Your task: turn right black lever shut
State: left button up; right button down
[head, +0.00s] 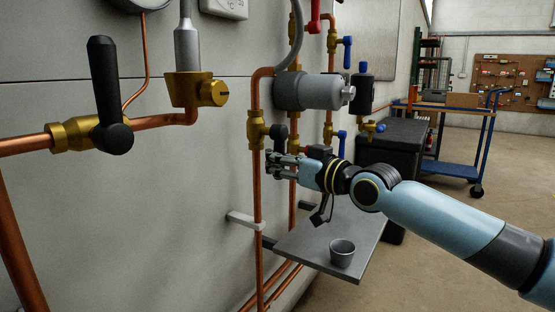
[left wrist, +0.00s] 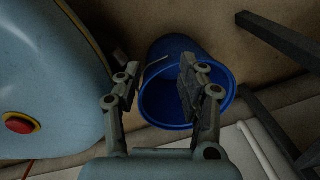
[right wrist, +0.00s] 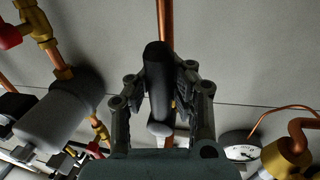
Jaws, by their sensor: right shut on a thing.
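The right black lever (head: 278,132) sits on a brass valve (head: 256,130) in a vertical copper pipe; only a dark end shows above my gripper in the head view. My right gripper (head: 273,164) is at this lever. In the right wrist view the black lever (right wrist: 158,75) stands between the two fingers, and my right gripper (right wrist: 160,92) is shut on it. Another black lever (head: 104,80) points up on a brass valve at the left of the head view. My left gripper (left wrist: 155,85) shows only in its wrist view, open and empty, above a blue bucket (left wrist: 172,52).
A grey cylinder (head: 310,91) sticks out above my right gripper. A black box (head: 390,150) and a blue trolley (head: 462,125) stand behind. Open floor lies at the right.

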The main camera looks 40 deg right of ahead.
jog(key=shift+s+a+r+m+g+p, duration=0.15)
jog(key=shift+a+m+p, duration=0.1)
jog(key=shift+m+p, duration=0.2)
jog(key=shift+s+a+f+m+g+p, duration=0.1)
jog(key=shift+a+m+g+p, duration=0.1)
jog(key=shift+m+p, duration=0.25)
jog(key=shift+s+a+r+m+p, duration=0.2)
jog(key=shift+a+m+p, duration=0.15)
jog(key=shift+m+p, duration=0.45)
pick_arm(q)
notch_tip(320, 180, up, 15)
jog(key=w+d+p, duration=0.1)
jog(key=p, duration=1.1)
jog(key=shift+w+d+t, duration=0.25)
jog(key=shift+w+t, duration=0.05)
jog(key=shift+w, duration=0.05)
pick_arm(e)
jog(key=shift+s+a+r+m+g+y, duration=0.25)
jog(key=shift+a+r+m+g+y, duration=0.45)
jog(key=shift+m, duration=1.3)
jog(key=shift+s+a+r+m+g+y, duration=0.2)
jog(key=shift+a+r+m, duration=0.5)
jog(key=shift+m, duration=1.3)
jog(key=shift+s+a+r+m+g+y, duration=0.35)
jog(key=shift+r+m, duration=0.6)
jog(key=shift+m, duration=1.05)
pick_arm(q)
jog(key=shift+f, duration=0.1)
